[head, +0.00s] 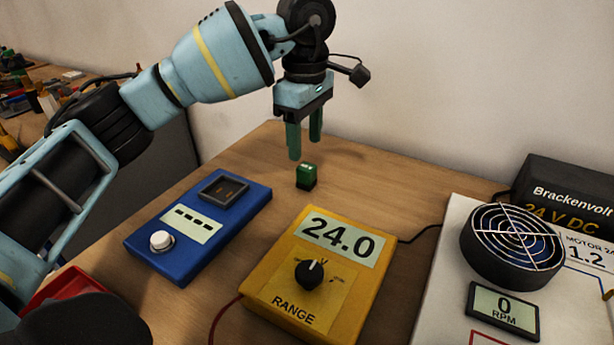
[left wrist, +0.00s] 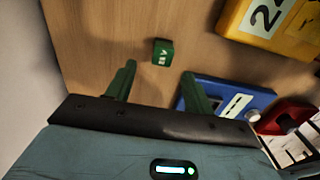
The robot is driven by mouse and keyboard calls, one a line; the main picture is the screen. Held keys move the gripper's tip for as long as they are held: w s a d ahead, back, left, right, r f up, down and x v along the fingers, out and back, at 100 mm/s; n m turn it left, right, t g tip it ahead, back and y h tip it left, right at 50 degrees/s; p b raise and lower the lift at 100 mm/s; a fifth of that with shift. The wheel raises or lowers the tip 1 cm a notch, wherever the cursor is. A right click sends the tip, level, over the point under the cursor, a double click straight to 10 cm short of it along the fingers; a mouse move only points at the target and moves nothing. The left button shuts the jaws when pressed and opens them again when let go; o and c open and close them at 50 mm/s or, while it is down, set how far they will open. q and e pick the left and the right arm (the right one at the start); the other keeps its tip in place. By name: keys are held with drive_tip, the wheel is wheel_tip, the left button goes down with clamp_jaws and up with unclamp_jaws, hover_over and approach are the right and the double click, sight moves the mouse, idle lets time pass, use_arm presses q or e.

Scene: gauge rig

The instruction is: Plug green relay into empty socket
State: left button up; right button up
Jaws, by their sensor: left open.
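The green relay (head: 306,176), a small block with pale marks on its top, stands on the wooden table behind the yellow meter. It also shows in the left wrist view (left wrist: 163,52). My left gripper (head: 304,149) is open and empty, its green fingers pointing down above the relay, apart from it. In the left wrist view the relay lies just beyond and between the fingertips (left wrist: 159,70). A blue box (head: 185,262) has a dark square recess (head: 223,190) with nothing in it; I cannot tell if this is the empty socket. My right gripper is not in view.
The yellow meter (head: 365,290) reads 24.0. At right a white board (head: 437,290) carries a fan (head: 511,245) and a 0 RPM display (head: 502,311), with a black supply (head: 560,190) behind. A red tray (head: 62,288) is at lower left. Table around the relay is clear.

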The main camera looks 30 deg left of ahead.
sight(307, 167)
use_arm(q)
drive_tip(key=shift+s+d+f+b, duration=0.1)
drive_tip(key=shift+f+b, duration=0.05)
drive_tip(key=shift+f, duration=1.15)
drive_tip(key=shift+s+d+f+b, duration=0.1)
drive_tip(key=shift+f+b, duration=0.05)
drive_tip(key=shift+f, duration=1.15)
drive_tip(key=c, duration=1.1)
